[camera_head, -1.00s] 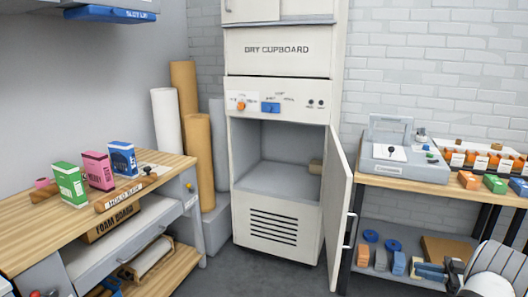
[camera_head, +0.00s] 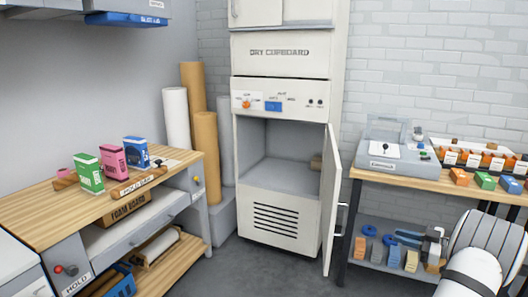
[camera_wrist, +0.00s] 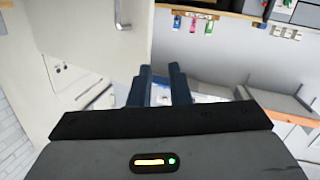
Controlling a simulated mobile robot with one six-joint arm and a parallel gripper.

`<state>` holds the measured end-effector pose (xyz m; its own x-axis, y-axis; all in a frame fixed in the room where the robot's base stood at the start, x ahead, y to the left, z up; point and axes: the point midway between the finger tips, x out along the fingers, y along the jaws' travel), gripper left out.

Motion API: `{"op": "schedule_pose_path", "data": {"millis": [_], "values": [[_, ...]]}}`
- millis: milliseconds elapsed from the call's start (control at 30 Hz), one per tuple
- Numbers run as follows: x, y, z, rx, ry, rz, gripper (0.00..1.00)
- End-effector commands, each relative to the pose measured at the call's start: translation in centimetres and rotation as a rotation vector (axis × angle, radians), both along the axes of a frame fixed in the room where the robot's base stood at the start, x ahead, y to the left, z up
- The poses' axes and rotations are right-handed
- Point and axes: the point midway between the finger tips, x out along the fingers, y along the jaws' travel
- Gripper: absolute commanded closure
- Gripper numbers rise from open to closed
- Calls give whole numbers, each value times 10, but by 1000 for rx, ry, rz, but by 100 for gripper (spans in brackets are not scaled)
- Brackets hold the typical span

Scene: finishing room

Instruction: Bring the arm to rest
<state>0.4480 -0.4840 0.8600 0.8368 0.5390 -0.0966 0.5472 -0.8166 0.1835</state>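My arm shows at the lower right of the head view, and my gripper (camera_head: 412,240) reaches left from it, in front of the right-hand bench's lower shelf. In the wrist view, my gripper (camera_wrist: 159,76) has two dark blue fingers standing apart, with a pale gap between them. I see nothing held there. The cupboard door's handle and pale panel (camera_wrist: 95,35) fill the upper left of the wrist view.
The dry cupboard (camera_head: 282,165) stands open, its door (camera_head: 332,200) swung out beside the right bench (camera_head: 385,178). Several blocks (camera_head: 394,257) sit on the lower shelf. Boxes (camera_head: 112,160) stand on the left bench (camera_head: 40,208). The floor between is clear.

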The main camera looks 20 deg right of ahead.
Motion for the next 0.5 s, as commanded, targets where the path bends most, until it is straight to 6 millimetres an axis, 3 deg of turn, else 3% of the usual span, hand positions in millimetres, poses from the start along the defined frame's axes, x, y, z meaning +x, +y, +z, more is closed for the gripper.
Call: {"op": "schedule_pose_path", "data": {"millis": [167,300,400,500], "values": [[72,23,59,-119,-26,-153,83],[136,59,123,-221,-32,-352,83],[162,87,159,-263,-7,-495,83],[173,116,187,-285,39,-616,83]]}}
